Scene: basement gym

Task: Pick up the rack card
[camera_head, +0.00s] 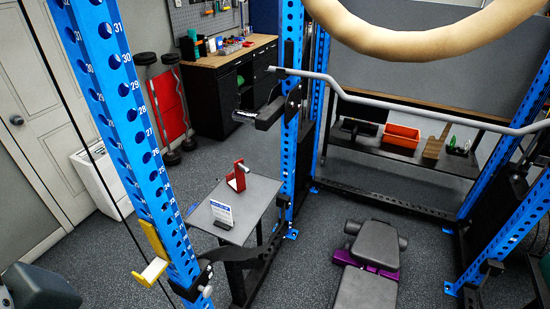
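A small white card (221,211) with a blue header and tiny print stands on a small grey table (262,198) near the middle of the head view. It looks like the rack card, and its print is too small to read. Its lower edge meets a dark base (223,225). Neither of my grippers shows in the view. Nothing is holding the card.
A red bracket-like object (237,177) stands behind the card on the same table. Blue rack uprights (126,135) and (288,110) flank the table. A padded bench (368,285) is to the right. A pale curved ring (420,50) hangs in the foreground.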

